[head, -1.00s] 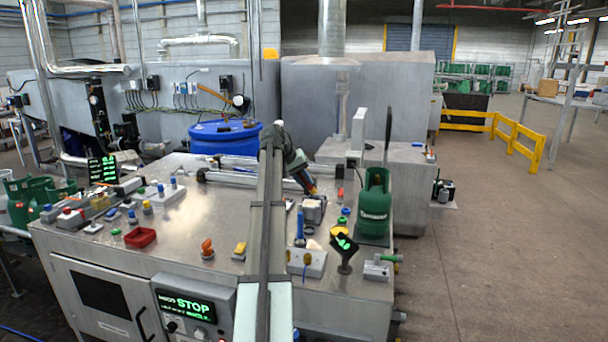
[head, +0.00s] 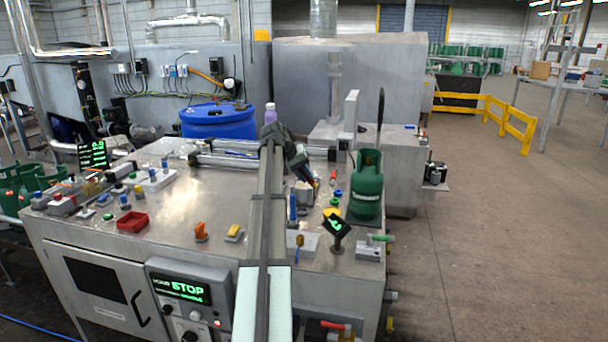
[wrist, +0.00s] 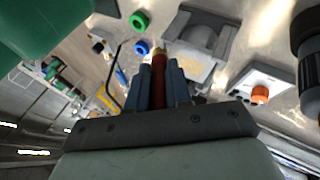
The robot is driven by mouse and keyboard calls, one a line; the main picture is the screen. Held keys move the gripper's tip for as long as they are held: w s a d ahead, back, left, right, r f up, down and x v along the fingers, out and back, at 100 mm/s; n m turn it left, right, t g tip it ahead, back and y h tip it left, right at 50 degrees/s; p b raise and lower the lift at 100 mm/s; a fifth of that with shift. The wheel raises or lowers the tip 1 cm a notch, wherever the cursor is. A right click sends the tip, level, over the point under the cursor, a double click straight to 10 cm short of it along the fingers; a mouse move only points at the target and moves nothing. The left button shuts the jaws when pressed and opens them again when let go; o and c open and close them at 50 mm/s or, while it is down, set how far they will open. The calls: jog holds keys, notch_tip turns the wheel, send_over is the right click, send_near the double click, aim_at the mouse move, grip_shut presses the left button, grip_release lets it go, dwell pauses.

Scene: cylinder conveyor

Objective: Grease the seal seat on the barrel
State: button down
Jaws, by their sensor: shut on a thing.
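My gripper (wrist: 159,82) is shut on a slim red tool (wrist: 158,68), held upright between its blue-grey fingers in the wrist view. Its tip points toward the bench top; whether it touches anything cannot be told. A grey block with a rounded grey body (wrist: 203,35) lies just beyond the tip to the right, perhaps the barrel in its holder. In the head view my gripper (head: 307,179) is tilted down close over this grey block (head: 303,194), partly covering it. The seal seat cannot be made out.
A green gas cylinder (head: 367,186) stands close to the right of my gripper. Blue (wrist: 142,47) and green (wrist: 139,21) rings lie near the tool. A small black display (head: 337,229) stands in front.

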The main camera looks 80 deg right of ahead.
jog(key=w+r, duration=0.3)
jog(key=r, duration=0.5)
jog(key=shift+r, duration=0.2)
jog(key=shift+w, duration=0.15)
dwell(0.4)
